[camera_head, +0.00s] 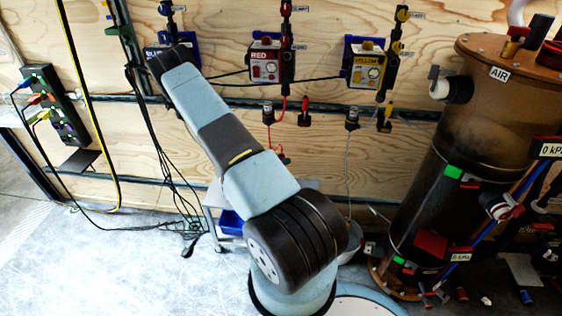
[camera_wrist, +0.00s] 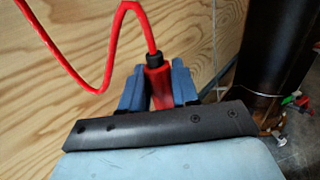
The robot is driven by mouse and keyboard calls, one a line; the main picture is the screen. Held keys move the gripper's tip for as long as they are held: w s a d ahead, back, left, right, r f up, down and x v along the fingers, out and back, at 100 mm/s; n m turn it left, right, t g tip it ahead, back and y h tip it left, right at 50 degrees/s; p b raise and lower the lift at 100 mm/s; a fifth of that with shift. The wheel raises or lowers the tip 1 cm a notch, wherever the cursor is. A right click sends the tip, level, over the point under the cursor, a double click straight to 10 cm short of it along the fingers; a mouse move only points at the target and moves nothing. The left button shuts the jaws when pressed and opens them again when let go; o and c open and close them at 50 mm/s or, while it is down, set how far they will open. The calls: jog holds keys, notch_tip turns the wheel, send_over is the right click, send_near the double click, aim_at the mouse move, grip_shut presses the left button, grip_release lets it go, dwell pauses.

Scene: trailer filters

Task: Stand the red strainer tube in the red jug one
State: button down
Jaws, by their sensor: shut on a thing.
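In the wrist view my gripper (camera_wrist: 156,78) has its two blue fingers closed on a red tube (camera_wrist: 160,88), apparently the red strainer tube. A black collar (camera_wrist: 154,58) joins the tube's upper end to a red hose (camera_wrist: 124,8), which loops up and left. The tube's lower end is hidden behind the dark gripper body. In the head view my arm hides the gripper and the tube. A red hose (camera_head: 283,114) hangs below the red box (camera_head: 265,65) on the wall and passes behind my arm. I cannot make out the red jug in either view.
A yellow box (camera_head: 367,68) hangs to the right of the red one. A large brown tank marked AIR (camera_head: 478,110) stands at the right. A low cart with a blue bin (camera_head: 231,222) is partly hidden behind my arm. Black cables (camera_head: 175,190) hang at the left; the front-left floor is clear.

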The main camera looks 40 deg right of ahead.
jog(key=shift+f, duration=0.95)
dwell(1.1)
jog(key=c, duration=0.8)
grip_release()
jog(key=shift+o, duration=0.2)
jog(key=w+a, duration=0.1)
jog(key=a, duration=1.2)
jog(key=shift+a, duration=0.4)
jog(key=shift+w, duration=0.1)
